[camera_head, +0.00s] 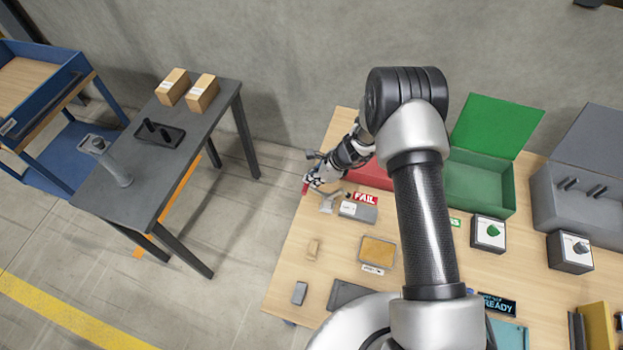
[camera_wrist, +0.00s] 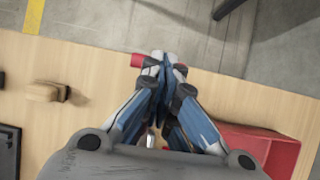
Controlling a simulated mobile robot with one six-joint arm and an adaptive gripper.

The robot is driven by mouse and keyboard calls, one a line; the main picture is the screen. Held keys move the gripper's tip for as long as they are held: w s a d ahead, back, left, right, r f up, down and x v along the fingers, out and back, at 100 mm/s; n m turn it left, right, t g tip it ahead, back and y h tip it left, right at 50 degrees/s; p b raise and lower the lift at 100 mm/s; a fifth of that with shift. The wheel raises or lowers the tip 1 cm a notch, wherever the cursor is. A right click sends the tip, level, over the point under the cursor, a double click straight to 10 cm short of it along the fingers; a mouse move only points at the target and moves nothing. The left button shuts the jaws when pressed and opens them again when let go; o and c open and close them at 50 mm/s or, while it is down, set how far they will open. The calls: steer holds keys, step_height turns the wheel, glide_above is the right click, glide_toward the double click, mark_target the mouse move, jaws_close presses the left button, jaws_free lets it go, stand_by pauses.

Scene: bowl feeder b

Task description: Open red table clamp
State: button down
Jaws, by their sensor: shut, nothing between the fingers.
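The red table clamp shows only in part, as a small red piece (camera_head: 305,188) at the table's left edge in the head view. In the wrist view its red end (camera_wrist: 137,60) sticks out to the left of my fingertips, near the table edge. My gripper (camera_head: 312,180) is at the clamp. In the wrist view my gripper (camera_wrist: 161,62) has its fingertips together, with nothing held between them. The fingers hide much of the clamp, so I cannot tell whether they touch it or how its lever stands.
A red box (camera_wrist: 265,145) stands right of my gripper in the wrist view. On the wooden table (camera_head: 290,260) are a FAIL sign (camera_head: 366,198), a grey block (camera_head: 358,212) and a small tan block (camera_head: 313,248). A green open box (camera_head: 480,185) stands farther right.

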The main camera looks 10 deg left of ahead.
mark_target(318, 190)
steer(key=p+v, duration=0.1)
steer(key=v, duration=0.1)
steer(key=p+v, duration=0.1)
steer(key=v, duration=0.1)
steer(key=shift+w+a+r, duration=0.15)
steer(key=shift+r, duration=0.05)
step_height(318, 190, up, 8)
steer(key=a+p, duration=0.2)
steer(key=shift+w+a+r, duration=0.15)
steer(key=shift+a+r, duration=0.1)
steer(key=shift+a, duration=0.1)
